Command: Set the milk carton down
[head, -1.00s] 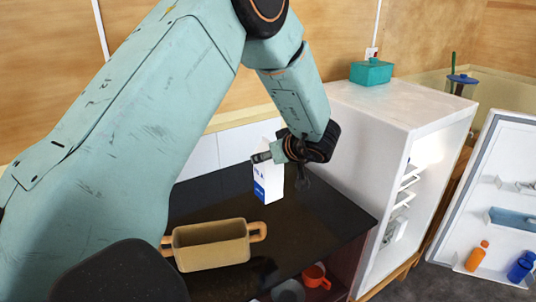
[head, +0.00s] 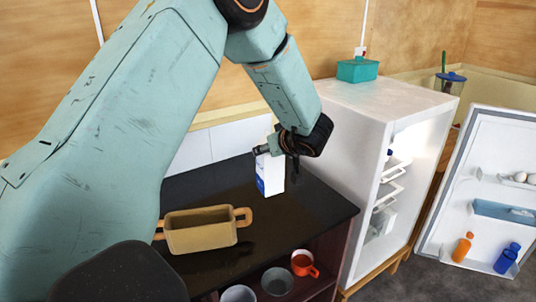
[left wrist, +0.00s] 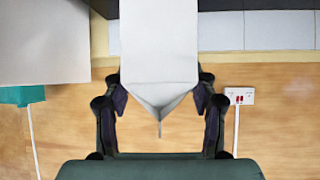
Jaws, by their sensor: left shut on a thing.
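The milk carton (head: 270,176) is white with a blue patch low on its side. In the head view it is upright at the back right of the dark counter (head: 300,212). I cannot tell whether its base touches the counter. My left gripper (head: 272,151) is shut on the upper part of the carton. In the left wrist view the carton (left wrist: 158,45) shows between the two fingers (left wrist: 160,105) of this gripper, its folded top toward the camera. My right gripper is not in view.
A tan two-handled pot (head: 200,238) stands on the counter left of the carton. The white fridge (head: 350,130) stands to the right, open, with a teal box (head: 357,70) on top.

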